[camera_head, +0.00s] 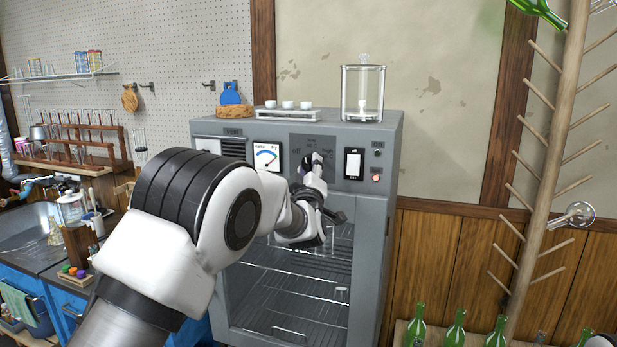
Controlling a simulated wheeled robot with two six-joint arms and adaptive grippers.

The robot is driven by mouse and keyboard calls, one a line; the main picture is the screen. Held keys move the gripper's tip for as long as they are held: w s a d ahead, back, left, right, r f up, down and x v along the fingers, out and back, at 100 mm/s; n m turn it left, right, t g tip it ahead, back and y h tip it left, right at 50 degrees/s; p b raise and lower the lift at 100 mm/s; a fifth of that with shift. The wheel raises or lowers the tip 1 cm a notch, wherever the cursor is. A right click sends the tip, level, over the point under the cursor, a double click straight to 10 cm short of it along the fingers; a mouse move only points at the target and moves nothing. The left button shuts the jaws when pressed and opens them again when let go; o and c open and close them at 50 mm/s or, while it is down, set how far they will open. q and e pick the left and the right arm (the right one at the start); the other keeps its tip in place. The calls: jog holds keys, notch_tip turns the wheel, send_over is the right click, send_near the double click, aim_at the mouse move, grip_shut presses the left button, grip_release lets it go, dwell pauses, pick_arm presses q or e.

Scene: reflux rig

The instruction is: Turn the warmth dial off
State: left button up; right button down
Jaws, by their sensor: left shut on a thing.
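The warmth dial sits on a dark square plate (298,147) in the front panel of a grey cabinet (393,150). The plate carries small lettering, with "off" at its left side. My left gripper (313,160) reaches up to this plate and is shut on the dial, which its fingers mostly hide. I cannot tell which mark the dial points to. My right gripper does not show.
A gauge (266,157) is left of the plate; a white rocker switch (354,163) and a lit red button (376,178) are right of it. A glass tank (362,92) and a small white tray (284,114) stand on top. A wooden bottle tree (556,150) stands at right.

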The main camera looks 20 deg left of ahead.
pick_arm(q)
jog(key=n+g, duration=0.1)
jog(key=n, duration=0.2)
jog(key=r+n+g+y, duration=0.1)
jog(key=n, duration=0.2)
jog(key=shift+d+y+b, duration=0.15)
jog(key=shift+y+b, duration=0.15)
jog(key=shift+b, duration=0.05)
jog(key=shift+r+n+g, duration=0.15)
jog(key=shift+n+g, duration=0.65)
jog(key=shift+n, duration=1)
jog(key=o, duration=1.1)
jog(key=shift+o, duration=0.2)
jog(key=shift+w+f, duration=0.1)
jog(key=shift+f, duration=0.1)
